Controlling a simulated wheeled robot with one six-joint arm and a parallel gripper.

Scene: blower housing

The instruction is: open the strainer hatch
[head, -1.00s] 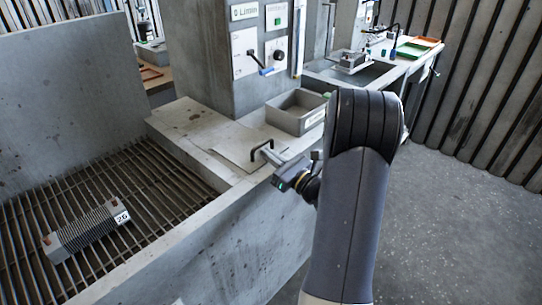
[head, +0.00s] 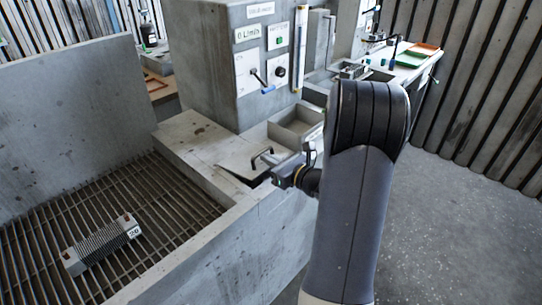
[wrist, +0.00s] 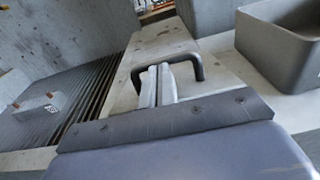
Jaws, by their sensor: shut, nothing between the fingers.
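The strainer hatch (head: 238,156) is a flat grey plate with a black bar handle (head: 262,153), set in the concrete ledge. Its near edge stands slightly raised, with a dark gap below it. My gripper (head: 271,161) is at the handle, fingers shut and empty. In the wrist view the closed fingers (wrist: 158,80) cross the handle (wrist: 197,66) and cover part of its bar. I cannot tell whether they sit under the bar or only against it. The hatch plate (wrist: 205,85) shows beyond it.
A grey open bin (head: 297,124) stands just right of the hatch. A concrete column with a lever panel (head: 262,70) rises behind. Left is a slatted grate (head: 60,205) in a pit, with a ribbed block (head: 100,245) on it. Floor at right is clear.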

